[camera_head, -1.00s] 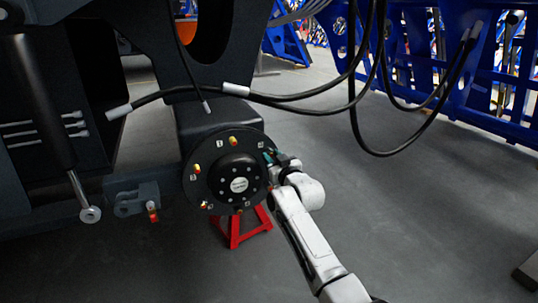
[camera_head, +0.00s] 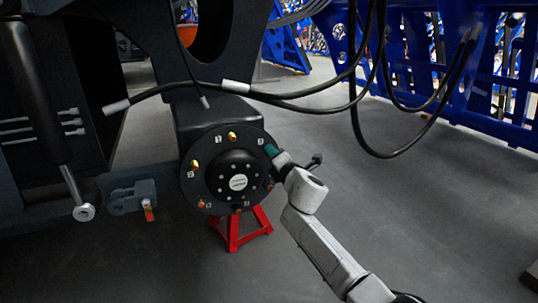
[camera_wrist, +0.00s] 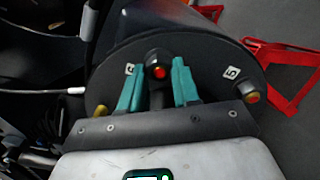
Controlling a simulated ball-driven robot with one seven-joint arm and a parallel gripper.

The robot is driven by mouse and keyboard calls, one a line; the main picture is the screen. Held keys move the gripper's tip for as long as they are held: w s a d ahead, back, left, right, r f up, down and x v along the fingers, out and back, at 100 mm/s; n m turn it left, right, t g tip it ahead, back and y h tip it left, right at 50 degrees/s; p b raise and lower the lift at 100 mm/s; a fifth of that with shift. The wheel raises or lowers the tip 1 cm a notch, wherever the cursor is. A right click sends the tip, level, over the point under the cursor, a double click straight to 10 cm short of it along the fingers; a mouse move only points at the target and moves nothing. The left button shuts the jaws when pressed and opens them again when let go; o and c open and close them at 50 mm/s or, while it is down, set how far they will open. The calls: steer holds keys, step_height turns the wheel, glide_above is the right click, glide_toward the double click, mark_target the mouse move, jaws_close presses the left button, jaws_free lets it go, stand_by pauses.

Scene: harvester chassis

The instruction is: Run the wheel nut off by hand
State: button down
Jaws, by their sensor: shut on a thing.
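The dark round wheel hub (camera_head: 205,187) carries several studs with brass-coloured or orange-tipped nuts around its rim and small numbered labels. My gripper (camera_head: 270,150) is at the hub's upper right edge in the head view. In the wrist view, the teal fingers of my gripper (camera_wrist: 158,85) stand on both sides of a dark wheel nut (camera_wrist: 157,60) with a red-orange centre, and are shut on it. How far the nut sits along its stud cannot be told. Another nut (camera_wrist: 250,92) shows to the right by label 5, and a yellowish one (camera_wrist: 101,110) at the left.
A red stand (camera_head: 236,232) is under the hub. Black hoses (camera_head: 300,107) hang above and to the right of my arm. A blue rack (camera_head: 480,90) stands behind. A hydraulic cylinder (camera_head: 40,90) is at the left. The grey floor at right is mostly clear.

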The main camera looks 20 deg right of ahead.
steer(key=n, duration=0.2)
steer(key=shift+f+n, duration=0.15)
steer(key=shift+n, duration=0.15)
steer(key=c, duration=0.7)
jaws_free()
steer(key=shift+c, duration=1.2)
steer(key=shift+s+r, duration=0.15)
steer(key=shift+r, duration=0.05)
steer(key=shift+s+p, duration=1)
steer(key=shift+p, duration=0.25)
